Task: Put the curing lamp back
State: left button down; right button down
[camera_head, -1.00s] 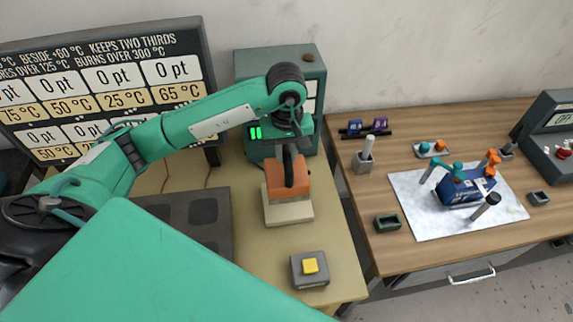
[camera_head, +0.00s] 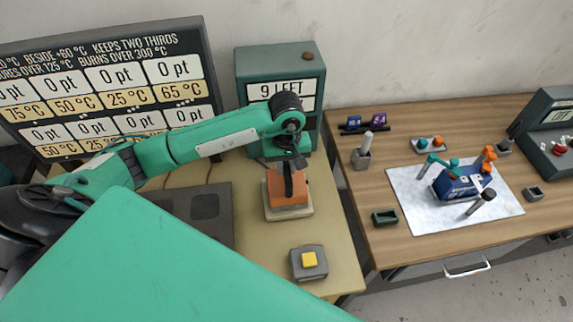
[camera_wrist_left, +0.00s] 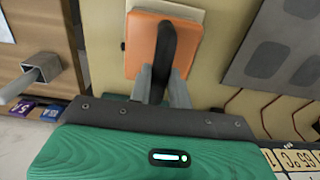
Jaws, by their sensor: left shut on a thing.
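An orange block with a black handle, which I take to be the curing lamp (camera_head: 288,199), sits over a pale square base (camera_head: 304,213) on the yellow-topped table. My left gripper (camera_head: 288,165) comes down from above and is shut on its black handle. In the left wrist view, the orange block (camera_wrist_left: 140,50) lies beyond the fingers, and the handle stands between them at the gripper (camera_wrist_left: 162,85). The block looks level and very near or touching the base; I cannot tell whether any gap is left. My right gripper is not in view.
A green box reading "9 LEFT" (camera_head: 281,75) stands behind the block. A yellow button box (camera_head: 309,262) stands in front. A dark panel (camera_head: 205,206) lies to the left. The wooden bench at right bears a white mat (camera_head: 420,213) and a grey holder (camera_head: 361,158).

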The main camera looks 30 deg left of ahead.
pick_arm(q)
jog(key=c, duration=1.3)
grip_release()
jog(key=shift+r, duration=0.35)
notch_tip(320, 180, up, 12)
jog(key=b, duration=0.4)
jog(key=shift+f+b, duration=0.25)
jog(key=shift+b, duration=0.15)
